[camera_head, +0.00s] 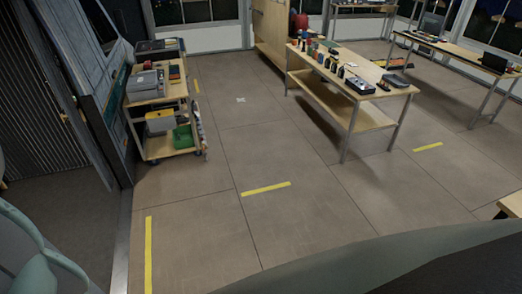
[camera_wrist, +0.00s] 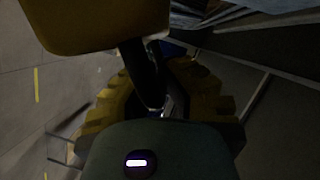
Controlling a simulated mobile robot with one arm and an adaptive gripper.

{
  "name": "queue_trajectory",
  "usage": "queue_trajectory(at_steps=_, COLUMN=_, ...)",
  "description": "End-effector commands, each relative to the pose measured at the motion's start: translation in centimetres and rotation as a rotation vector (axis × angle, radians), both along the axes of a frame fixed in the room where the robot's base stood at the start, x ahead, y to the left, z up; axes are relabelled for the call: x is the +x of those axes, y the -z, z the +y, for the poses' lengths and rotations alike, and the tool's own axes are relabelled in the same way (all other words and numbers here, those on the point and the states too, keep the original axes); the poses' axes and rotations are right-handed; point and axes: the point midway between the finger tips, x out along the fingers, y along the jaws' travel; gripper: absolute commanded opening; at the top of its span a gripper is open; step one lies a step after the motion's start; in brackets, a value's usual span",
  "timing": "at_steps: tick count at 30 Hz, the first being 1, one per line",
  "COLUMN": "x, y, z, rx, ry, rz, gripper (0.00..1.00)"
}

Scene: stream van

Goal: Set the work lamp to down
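In the wrist view, a dark yellow block (camera_wrist: 95,22) with rounded lower corners fills the upper left, close to the camera. A black stem runs down from beside it. This looks like the work lamp, but the dark picture does not make it certain. My gripper (camera_wrist: 155,75) shows below as two dull yellow, stepped fingers, left and right of the stem. The fingertips lie partly behind the stem, so whether they touch it or are closed cannot be told. In the head view neither the lamp nor my gripper can be made out.
In the head view a loaded trolley (camera_head: 158,100) stands at the left by the van's side. A workbench (camera_head: 345,85) with tools stands right of centre, another table (camera_head: 465,50) at far right. A table corner (camera_head: 511,204) shows at the right edge. The middle floor (camera_head: 235,150) is clear.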

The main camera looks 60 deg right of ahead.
Motion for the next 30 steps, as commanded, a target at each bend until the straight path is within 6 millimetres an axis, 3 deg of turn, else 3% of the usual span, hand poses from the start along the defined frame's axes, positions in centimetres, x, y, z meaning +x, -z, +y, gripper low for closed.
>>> queue_trajectory(at_steps=3, x=-0.23, y=1.01, z=-0.05, rx=0.051, ry=-0.007, rz=-0.035, gripper=0.00)
queue_trajectory(at_steps=24, x=-0.44, y=1.23, z=-0.11, rx=0.122, ry=-0.014, rz=-0.084, gripper=0.00)
queue_trajectory(at_steps=25, x=-0.44, y=1.23, z=-0.11, rx=0.122, ry=-0.014, rz=-0.084, gripper=0.09)
queue_trajectory(at_steps=30, x=-0.43, y=1.16, z=-0.21, rx=0.118, ry=-0.010, rz=-0.085, gripper=0.26)
